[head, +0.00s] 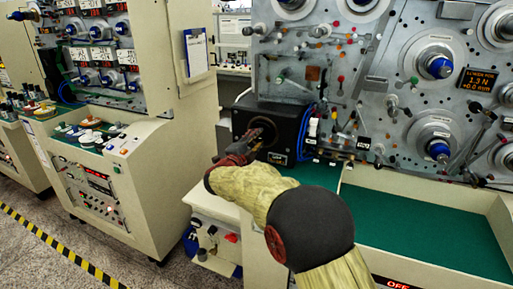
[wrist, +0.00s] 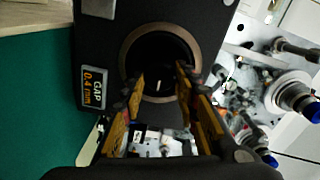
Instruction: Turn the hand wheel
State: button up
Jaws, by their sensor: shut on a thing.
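The hand wheel (wrist: 158,62) is a dark round part inside a bronze ring on the front of a black box (wrist: 100,35). A small white mark shows on its dark face in the wrist view. In the head view the black box (head: 287,125) stands at the left end of the machine, and my gripper hides most of the wheel. My gripper (head: 252,138) reaches to the ring. In the wrist view its two fingers (wrist: 161,73) lie on the left and right of the wheel, shut on it. The exact contact at the fingertips is too dark to see.
A label on the box reads "GAP 0.4 mm" (wrist: 93,86). Blue cables (head: 304,130) run beside the box. A panel with blue-tipped spindles (head: 438,67) rises to the right. The green work surface (head: 430,225) below it is clear. Another machine (head: 110,170) stands at left.

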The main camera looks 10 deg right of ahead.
jog(key=shift+f+m+b, duration=0.25)
jog(key=shift+m+b, duration=1.2)
jog(key=shift+m, duration=0.25)
jog(key=o, duration=1.1)
jog(key=shift+r, duration=0.1)
jog(key=shift+o, duration=0.3)
jog(key=v, duration=1.2)
